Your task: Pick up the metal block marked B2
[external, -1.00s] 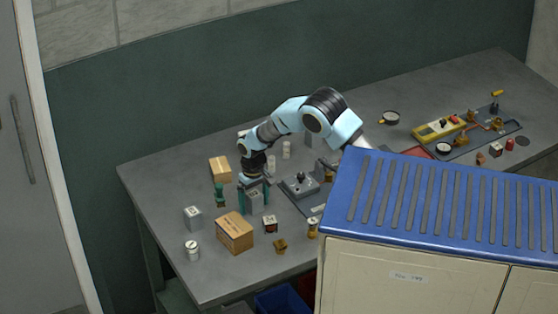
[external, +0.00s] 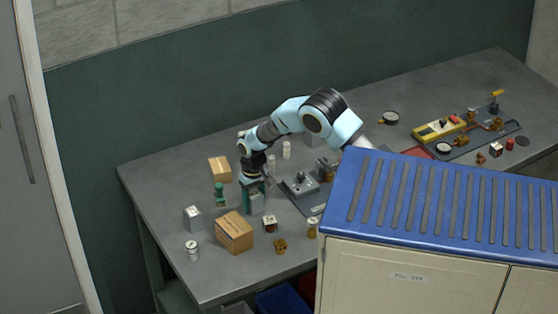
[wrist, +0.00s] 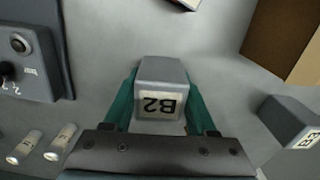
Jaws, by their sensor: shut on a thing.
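The metal block marked B2 (wrist: 161,75) is a grey block with a pale label, upside down in the wrist view. It sits between the two green fingers of my gripper (wrist: 158,108), which are shut on its sides. In the external view my gripper (external: 254,200) points down at the table, with the grey block (external: 257,203) between its fingers. I cannot tell whether the block touches the table.
Another grey block (wrist: 292,120) with a partly seen label stands nearby. A cardboard box (external: 234,233), a smaller box (external: 220,169), a green part (external: 219,194) and a white canister (external: 192,251) are around. A grey device (external: 300,186) with a knob is to the right.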

